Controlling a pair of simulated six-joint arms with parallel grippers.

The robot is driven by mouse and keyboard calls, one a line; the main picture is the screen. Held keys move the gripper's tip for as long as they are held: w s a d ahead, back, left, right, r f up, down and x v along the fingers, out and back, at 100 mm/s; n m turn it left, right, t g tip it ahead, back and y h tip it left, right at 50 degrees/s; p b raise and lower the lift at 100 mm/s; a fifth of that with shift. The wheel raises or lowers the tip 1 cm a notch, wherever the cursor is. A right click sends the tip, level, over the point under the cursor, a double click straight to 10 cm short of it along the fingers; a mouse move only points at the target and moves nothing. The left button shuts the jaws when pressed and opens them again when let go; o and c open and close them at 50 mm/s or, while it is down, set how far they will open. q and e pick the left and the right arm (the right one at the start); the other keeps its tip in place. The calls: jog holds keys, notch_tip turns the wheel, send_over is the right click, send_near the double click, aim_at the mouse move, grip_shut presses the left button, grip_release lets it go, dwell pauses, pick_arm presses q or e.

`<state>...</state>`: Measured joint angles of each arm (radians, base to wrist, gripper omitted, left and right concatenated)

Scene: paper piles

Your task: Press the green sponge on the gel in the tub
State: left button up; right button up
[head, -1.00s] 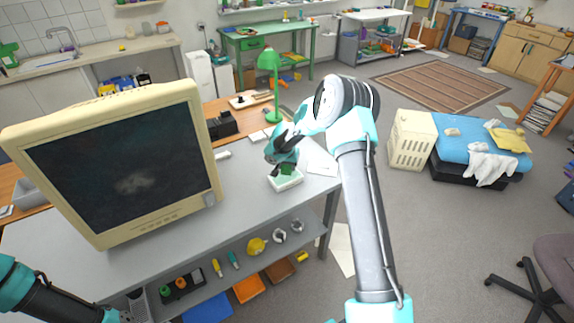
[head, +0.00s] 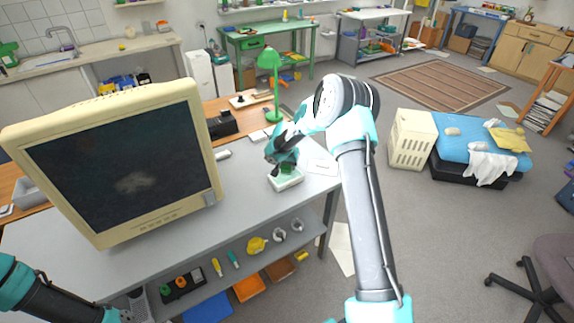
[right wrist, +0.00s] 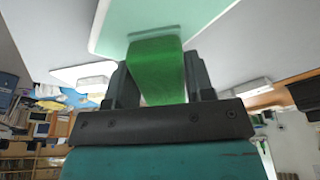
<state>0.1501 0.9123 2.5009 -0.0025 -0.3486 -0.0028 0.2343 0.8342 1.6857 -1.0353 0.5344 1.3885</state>
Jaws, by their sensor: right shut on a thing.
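The white tub (head: 290,184) stands on the grey table near its right end. My right gripper (head: 281,171) is just above the tub, pointing down. It is shut on the green sponge (head: 288,169), which shows low over the tub's opening. In the right wrist view the sponge (right wrist: 158,72) is between the two dark fingers. Its far end meets the pale green surface (right wrist: 190,20) of the tub in the picture; I cannot tell how firmly it touches. Of my left arm only a part shows at the lower left; its fingers are out of view.
A large old monitor (head: 125,160) stands on the table left of the tub. A green lamp (head: 271,85) and a black box (head: 222,126) are behind. A white sheet (head: 320,163) lies right of the tub. The table is clear in front of the tub.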

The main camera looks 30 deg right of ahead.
dwell(0.6)
jog(key=shift+r, duration=3.5)
jog(key=s+a+f+n, duration=0.2)
jog(key=a+n, duration=0.1)
jog(key=a, duration=0.4)
jog(key=s+a+f+n+y, duration=0.1)
jog(key=s+a+n, duration=0.1)
jog(key=a, duration=0.6)
jog(key=s+a+f+n+y, duration=0.1)
jog(key=s+a+f+n, duration=0.1)
jog(key=a, duration=0.5)
jog(key=shift+s+a+f+n+t, duration=0.1)
jog(key=shift+a+f+n+t, duration=0.1)
jog(key=shift+n, duration=0.25)
jog(key=shift+a+f+n+t, duration=0.1)
jog(key=shift+n+t, duration=0.1)
jog(key=shift+n, duration=0.25)
